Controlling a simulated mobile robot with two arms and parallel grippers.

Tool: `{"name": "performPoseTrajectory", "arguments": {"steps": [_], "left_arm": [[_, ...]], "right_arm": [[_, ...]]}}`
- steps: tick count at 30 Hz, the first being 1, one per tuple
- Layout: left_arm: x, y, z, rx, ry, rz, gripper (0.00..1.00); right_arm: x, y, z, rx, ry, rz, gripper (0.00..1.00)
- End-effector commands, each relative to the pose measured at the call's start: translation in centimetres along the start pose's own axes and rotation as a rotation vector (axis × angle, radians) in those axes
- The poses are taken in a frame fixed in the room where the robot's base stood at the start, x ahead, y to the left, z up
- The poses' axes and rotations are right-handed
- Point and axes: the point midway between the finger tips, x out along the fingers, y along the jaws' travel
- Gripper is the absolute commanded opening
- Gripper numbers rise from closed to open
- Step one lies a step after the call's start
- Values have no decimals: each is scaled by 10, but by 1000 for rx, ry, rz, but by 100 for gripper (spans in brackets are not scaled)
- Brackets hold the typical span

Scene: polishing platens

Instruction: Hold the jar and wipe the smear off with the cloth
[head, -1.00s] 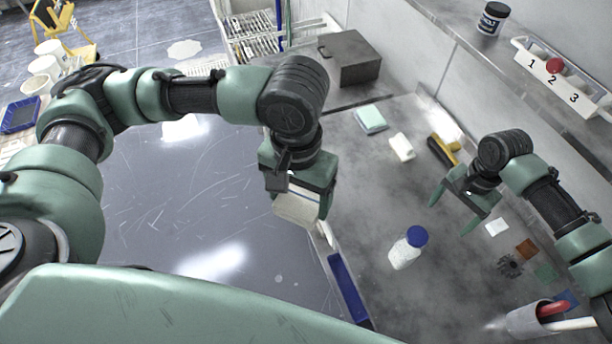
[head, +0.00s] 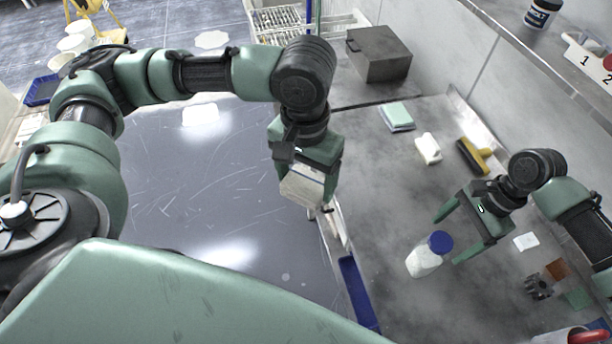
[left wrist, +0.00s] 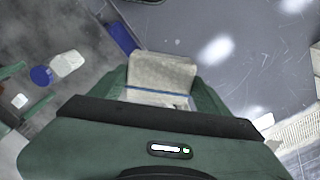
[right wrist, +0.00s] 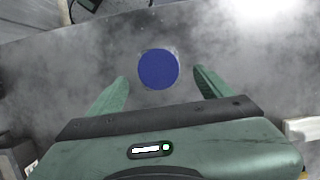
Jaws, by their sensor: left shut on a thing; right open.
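The jar (head: 422,263) is white with a blue lid (head: 440,242) and stands upright on the grey worktop. It also shows in the left wrist view (left wrist: 68,63). My right gripper (head: 450,238) is open and empty, with its fingertips close to the jar. In the right wrist view the jar's blue lid (right wrist: 158,69) appears between the open fingers. My left gripper (left wrist: 163,95) is shut on the cloth (left wrist: 160,73), a folded beige cloth with a blue stripe. It holds the cloth (head: 302,186) left of the jar, near the dark platen's edge. I cannot make out a smear on the jar.
A blue strip (head: 358,292) runs along the platen side.

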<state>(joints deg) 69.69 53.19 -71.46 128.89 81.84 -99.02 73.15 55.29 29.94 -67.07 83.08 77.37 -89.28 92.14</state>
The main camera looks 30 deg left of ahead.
Motion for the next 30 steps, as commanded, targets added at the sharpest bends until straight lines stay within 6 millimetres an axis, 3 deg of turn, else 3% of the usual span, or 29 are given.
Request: {"name": "performPoseTrajectory", "arguments": {"steps": [1, 3, 9, 20, 25, 30], "left_arm": [[17, 0, 0, 0, 0, 0, 44], [5, 0, 0, 0, 1, 0, 44], [2, 0, 0, 0, 0, 0, 44], [2, 0, 0, 0, 0, 0, 44], [2, 0, 0, 0, 0, 0, 44], [2, 0, 0, 0, 0, 0, 44]], "right_arm": [[15, 0, -3, -1, 1, 0, 80], [17, 1, 1, 1, -3, 3, 80], [40, 0, 1, 0, -2, 1, 80], [47, 0, 0, -1, 0, -1, 80], [47, 0, 0, -1, 0, 0, 33], [46, 0, 0, -1, 0, 0, 32]]}}
